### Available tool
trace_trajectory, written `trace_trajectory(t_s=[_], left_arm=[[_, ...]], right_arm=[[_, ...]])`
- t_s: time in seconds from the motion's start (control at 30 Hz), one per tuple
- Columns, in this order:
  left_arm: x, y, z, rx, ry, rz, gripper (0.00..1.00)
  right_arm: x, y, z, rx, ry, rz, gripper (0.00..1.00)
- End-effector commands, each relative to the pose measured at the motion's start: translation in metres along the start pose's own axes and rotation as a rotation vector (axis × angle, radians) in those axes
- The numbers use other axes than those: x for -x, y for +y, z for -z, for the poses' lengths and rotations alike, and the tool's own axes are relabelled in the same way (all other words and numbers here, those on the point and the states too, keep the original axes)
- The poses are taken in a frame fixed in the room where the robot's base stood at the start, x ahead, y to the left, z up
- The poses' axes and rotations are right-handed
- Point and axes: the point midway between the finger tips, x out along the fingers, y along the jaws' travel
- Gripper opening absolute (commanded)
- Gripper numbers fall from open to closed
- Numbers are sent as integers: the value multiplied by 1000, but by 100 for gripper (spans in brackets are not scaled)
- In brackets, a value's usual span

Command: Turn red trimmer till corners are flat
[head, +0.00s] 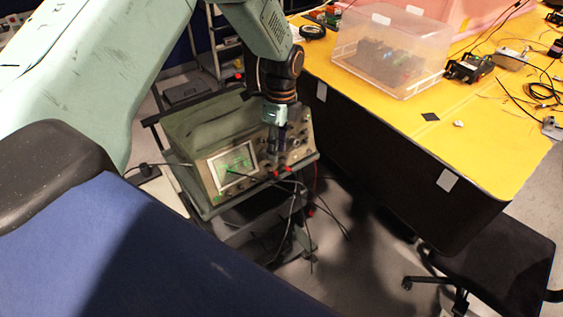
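An oscilloscope (208,133) with a green-lit screen (232,166) stands on a dark cart in the middle of the head view. Its front panel has several knobs and plugged-in cables. My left arm comes in from the upper left and reaches down to the panel. My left gripper (277,166) is in front of the panel, right of the screen; its fingers are small and dark, and I cannot tell whether they touch anything. The red trimmer cannot be made out. The trace on the screen is too small to read. My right gripper is not in view.
A yellow-topped table (400,115) with a clear plastic box (392,50) and electronics stands at the right. A black chair (497,265) is at the lower right. Dark cables (300,215) hang below the oscilloscope. A blue surface (150,260) fills the lower left.

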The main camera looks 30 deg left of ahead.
Motion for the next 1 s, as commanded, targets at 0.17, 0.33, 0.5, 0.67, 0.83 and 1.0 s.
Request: trace_trajectory(t_s=[0.17, 0.33, 0.5, 0.67, 0.83, 1.0], left_arm=[[-32, 5, -1, 3, 0, -4, 34], [-52, 4, -1, 3, 0, -1, 34], [-62, 2, 0, 2, 0, 1, 34], [-62, 0, 1, 1, 0, 1, 34], [-62, -1, 1, 0, 0, 1, 29], [-62, -1, 1, 0, 0, 1, 14]], right_arm=[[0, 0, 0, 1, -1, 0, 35], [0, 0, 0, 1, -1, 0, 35], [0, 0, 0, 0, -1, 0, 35], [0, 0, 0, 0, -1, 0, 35], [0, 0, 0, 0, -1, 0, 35], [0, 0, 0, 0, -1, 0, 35]])
